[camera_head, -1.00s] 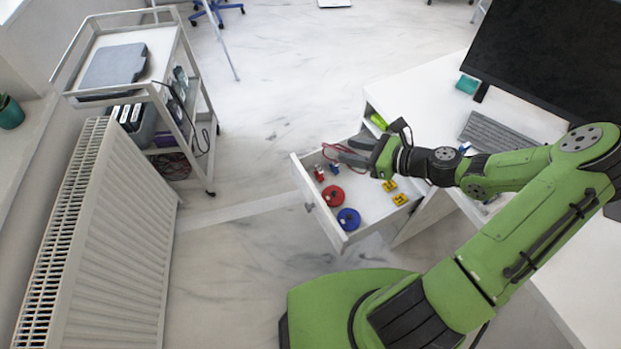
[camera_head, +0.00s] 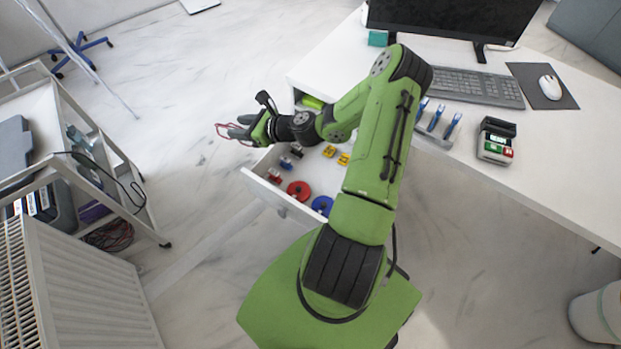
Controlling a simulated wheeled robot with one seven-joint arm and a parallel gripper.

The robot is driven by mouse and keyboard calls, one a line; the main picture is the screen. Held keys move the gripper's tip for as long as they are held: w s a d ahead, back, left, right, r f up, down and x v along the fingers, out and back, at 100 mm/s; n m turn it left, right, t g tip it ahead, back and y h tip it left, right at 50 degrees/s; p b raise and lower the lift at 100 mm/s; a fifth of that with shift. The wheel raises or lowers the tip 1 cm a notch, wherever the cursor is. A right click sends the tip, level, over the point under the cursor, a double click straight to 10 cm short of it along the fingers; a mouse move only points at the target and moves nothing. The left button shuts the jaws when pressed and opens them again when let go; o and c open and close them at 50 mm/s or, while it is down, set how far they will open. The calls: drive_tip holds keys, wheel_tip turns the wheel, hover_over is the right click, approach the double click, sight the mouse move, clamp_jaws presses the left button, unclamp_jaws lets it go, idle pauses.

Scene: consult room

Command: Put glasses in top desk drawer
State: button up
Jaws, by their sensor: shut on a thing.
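My gripper (camera_head: 240,131) is shut on the red-framed glasses (camera_head: 222,134), whose thin frame sticks out to the left of the fingers. The fingers hide part of the glasses. The top desk drawer (camera_head: 281,202) is pulled out from the white desk (camera_head: 463,172). In the picture, my gripper and the glasses lie beyond the drawer's upper left corner, over the floor. Their exact height above the drawer is hard to tell.
The drawer holds a red disc (camera_head: 299,190), a blue disc (camera_head: 322,205), yellow blocks (camera_head: 343,159) and small red and blue pieces. A trolley (camera_head: 112,160) and radiator (camera_head: 85,290) stand at left. Keyboard, monitor and card terminal (camera_head: 496,141) occupy the desk.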

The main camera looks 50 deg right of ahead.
drive_tip(key=d+f+m+t+h+b, duration=0.1)
drive_tip(key=d+f+m+h+b, duration=0.2)
drive_tip(key=d+f+m+h, duration=0.65)
drive_tip(key=m+g+h+b, duration=0.2)
drive_tip(key=h, duration=0.1)
hover_over(319, 168)
drive_tip(key=w, duration=0.4)
wheel_tip(319, 168, down, 6)
drive_tip(key=f+b, duration=0.2)
drive_tip(key=f, duration=0.4)
drive_tip(key=f+b, duration=0.3)
drive_tip(key=f, duration=0.3)
drive_tip(key=d+f+b, duration=0.1)
drive_tip(key=f+b, duration=0.1)
drive_tip(key=f, duration=0.4)
drive_tip(key=shift+s+b, duration=0.25)
drive_tip(key=shift+b, duration=0.05)
drive_tip(key=shift+r, duration=0.1)
drive_tip(key=o, duration=0.9)
drive_tip(key=shift+c, duration=0.2)
